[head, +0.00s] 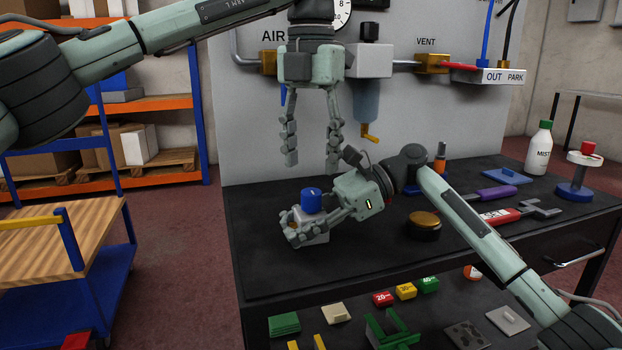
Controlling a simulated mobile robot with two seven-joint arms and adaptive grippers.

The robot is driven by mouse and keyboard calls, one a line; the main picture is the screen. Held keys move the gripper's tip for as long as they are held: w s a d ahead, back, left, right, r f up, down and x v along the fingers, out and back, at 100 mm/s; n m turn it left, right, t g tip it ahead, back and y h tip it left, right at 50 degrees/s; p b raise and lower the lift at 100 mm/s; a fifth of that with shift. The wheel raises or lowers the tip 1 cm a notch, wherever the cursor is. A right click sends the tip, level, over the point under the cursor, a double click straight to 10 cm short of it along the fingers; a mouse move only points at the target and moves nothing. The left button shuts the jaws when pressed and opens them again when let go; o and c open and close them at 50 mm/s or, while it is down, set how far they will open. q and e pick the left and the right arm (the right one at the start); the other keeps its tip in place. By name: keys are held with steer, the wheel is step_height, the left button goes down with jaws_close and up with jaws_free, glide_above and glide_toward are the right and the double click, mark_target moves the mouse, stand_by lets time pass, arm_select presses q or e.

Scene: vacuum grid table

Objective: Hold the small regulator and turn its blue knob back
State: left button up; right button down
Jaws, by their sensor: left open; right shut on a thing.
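The small regulator (314,222) is a pale grey block with a round blue knob (311,200) on top. It is upright at the left part of the dark table. My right gripper (297,236) is shut on the regulator's body from the right and front, and its fingers hide part of the block. I cannot tell whether the block touches the table. My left gripper (311,168) points down above the blue knob, fingers apart, open and empty. A small gap shows between its fingertips and the knob.
Behind stands a grey panel with a larger regulator (368,62), pipes and a brass vent fitting (432,63). On the table (265,262) to the right are a brass-topped round puck (424,222), tools and a white bottle (539,148). The table's front left is clear.

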mark_target(311, 191)
arm_select(q)
step_height(311, 191, up, 6)
steer(key=shift+r, duration=0.15)
stand_by(0.3)
arm_select(e)
steer(key=c, duration=0.8)
jaws_free()
